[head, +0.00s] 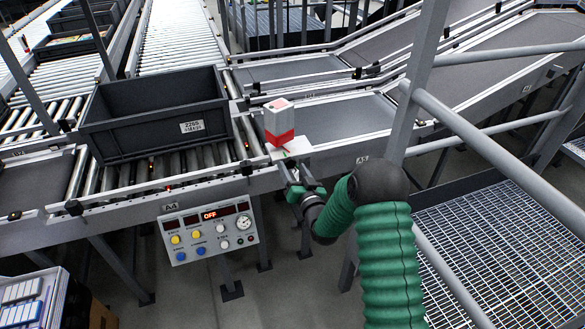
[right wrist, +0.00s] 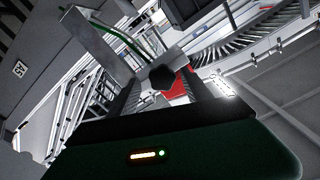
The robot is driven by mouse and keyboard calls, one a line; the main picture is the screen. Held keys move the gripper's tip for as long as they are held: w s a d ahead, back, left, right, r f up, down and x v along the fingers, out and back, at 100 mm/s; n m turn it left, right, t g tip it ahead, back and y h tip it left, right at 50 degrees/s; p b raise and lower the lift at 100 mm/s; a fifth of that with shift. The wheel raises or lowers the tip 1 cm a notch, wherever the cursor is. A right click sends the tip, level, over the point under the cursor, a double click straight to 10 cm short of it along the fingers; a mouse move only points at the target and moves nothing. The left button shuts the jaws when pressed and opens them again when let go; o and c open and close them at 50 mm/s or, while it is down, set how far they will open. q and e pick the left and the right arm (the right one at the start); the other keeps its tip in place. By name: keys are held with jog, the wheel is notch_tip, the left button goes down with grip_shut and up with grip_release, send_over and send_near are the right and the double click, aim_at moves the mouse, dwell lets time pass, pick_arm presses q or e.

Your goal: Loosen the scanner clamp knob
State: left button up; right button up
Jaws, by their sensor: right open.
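The scanner (head: 279,122) is a white box with a red lower band. It stands on a pale bracket plate (head: 290,151) at the conveyor's edge, right of the grey bin. The black, many-sided clamp knob (right wrist: 163,78) shows in the middle of the right wrist view, with red and white scanner parts just behind it. In the head view I cannot make the knob out clearly. My right gripper (head: 289,174) is open just below the bracket plate, pointing up at it. I cannot tell whether its fingers touch the knob. My left gripper is not in view.
A grey bin (head: 155,115) sits on the rollers to the left. A control panel (head: 209,233) reading OFF hangs below the conveyor rail, left of my right gripper. A grey handrail (head: 500,165) and grated walkway (head: 500,265) lie to the right of my arm.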

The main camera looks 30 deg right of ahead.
jog(key=shift+w, duration=0.4)
grip_shut()
jog(key=shift+f+b, duration=0.1)
jog(key=shift+b, duration=0.2)
jog(key=shift+m+b, duration=0.3)
jog(key=shift+m, duration=0.4)
grip_release()
jog(key=shift+s, duration=0.1)
